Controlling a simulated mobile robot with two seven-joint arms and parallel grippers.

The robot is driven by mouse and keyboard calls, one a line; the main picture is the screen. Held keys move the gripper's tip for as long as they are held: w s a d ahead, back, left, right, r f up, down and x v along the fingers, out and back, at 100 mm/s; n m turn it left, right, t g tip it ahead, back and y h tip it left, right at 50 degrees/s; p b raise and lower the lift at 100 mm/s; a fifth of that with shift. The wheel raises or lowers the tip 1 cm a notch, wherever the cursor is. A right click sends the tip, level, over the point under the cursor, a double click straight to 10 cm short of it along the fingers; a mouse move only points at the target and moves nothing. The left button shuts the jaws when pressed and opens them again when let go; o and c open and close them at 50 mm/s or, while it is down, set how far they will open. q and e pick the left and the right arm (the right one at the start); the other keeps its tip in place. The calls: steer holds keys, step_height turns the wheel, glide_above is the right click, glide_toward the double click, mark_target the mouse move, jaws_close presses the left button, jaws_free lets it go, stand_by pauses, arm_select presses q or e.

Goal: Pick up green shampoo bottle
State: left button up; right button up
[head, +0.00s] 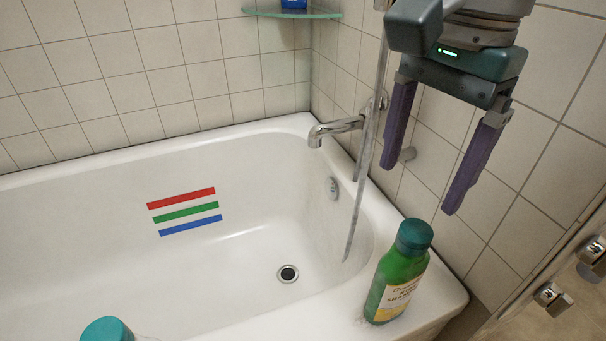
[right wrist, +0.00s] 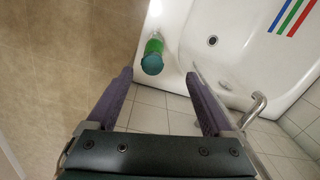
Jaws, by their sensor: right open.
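The green shampoo bottle (head: 397,275) with a dark teal cap and a pale label stands upright on the tub's near right rim. In the right wrist view the bottle (right wrist: 153,53) shows from above, beyond the fingertips and between their lines. My right gripper (head: 424,180) hangs above and behind the bottle in the head view, with purple fingers spread wide and nothing between them. It also shows open and empty in the right wrist view (right wrist: 158,78). It is apart from the bottle. My left gripper is not in view.
The white bathtub (head: 250,255) has a chrome faucet (head: 336,130) and a hanging hose (head: 367,170) near my right gripper. A teal-capped item (head: 107,330) is cut off at the bottom edge. A glass corner shelf (head: 292,13) holds a blue thing. Chrome fittings (head: 552,297) are at right.

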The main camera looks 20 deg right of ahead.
mark_target(417, 230)
steer(key=shift+d+f, duration=0.35)
steer(key=shift+f, duration=0.05)
steer(key=shift+d+f, duration=0.15)
steer(key=shift+f, duration=0.2)
steer(key=f, duration=0.3)
steer(key=f+b, duration=0.1)
steer(key=f, duration=0.1)
steer(key=f+b, duration=0.1)
steer(key=f, duration=0.2)
steer(key=shift+s+d+f, duration=0.3)
steer(key=shift+s+d, duration=0.05)
steer(key=shift+c, duration=0.3)
jaws_close()
